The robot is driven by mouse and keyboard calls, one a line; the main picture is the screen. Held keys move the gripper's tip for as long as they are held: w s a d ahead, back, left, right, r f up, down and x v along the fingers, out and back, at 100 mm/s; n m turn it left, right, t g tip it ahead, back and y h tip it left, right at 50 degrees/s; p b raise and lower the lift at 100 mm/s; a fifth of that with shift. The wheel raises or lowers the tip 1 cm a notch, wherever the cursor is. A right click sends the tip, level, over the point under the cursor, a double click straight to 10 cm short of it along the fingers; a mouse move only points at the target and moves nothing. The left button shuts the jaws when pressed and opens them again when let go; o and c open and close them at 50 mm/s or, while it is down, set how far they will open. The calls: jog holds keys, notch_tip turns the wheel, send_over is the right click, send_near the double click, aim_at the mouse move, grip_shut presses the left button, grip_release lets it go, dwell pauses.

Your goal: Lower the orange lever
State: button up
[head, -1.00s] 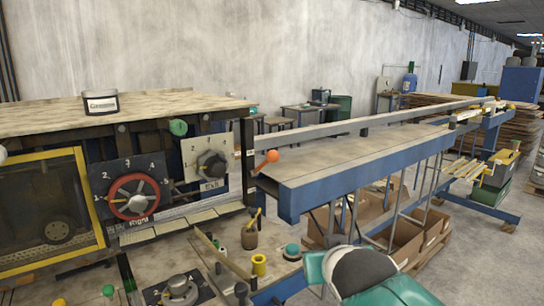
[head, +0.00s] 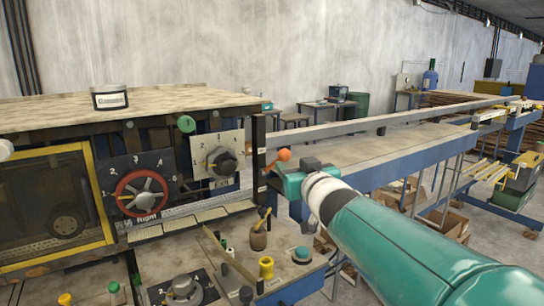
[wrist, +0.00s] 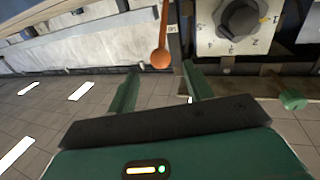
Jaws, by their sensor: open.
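The orange lever (head: 284,155) has a round ball end and sticks out beside the dark post at the near end of the long blue-sided table. In the wrist view the orange ball (wrist: 161,59) hangs at the end of its thin orange rod. My gripper (head: 270,177) is at the lever, just below and in front of the ball in the head view. In the wrist view my gripper (wrist: 160,69) has its two green fingers apart, with the ball in line with the gap near the tips. Contact with the lever cannot be told.
The Exit dial (head: 222,160) and the red wheel dial (head: 141,192) are on the machine left of the lever. A bench with a wooden mallet (head: 260,235), a yellow spool (head: 266,267) and knobs lies below. The long blue-sided table (head: 400,167) runs away to the right.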

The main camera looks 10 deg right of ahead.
aim_at(287, 158)
jog(key=w, duration=0.5)
jog(key=w+a, duration=0.1)
jog(key=w, duration=0.1)
jog(key=shift+w, duration=0.25)
jog(key=shift+s, duration=0.1)
jog(key=shift+c, duration=0.4)
grip_shut()
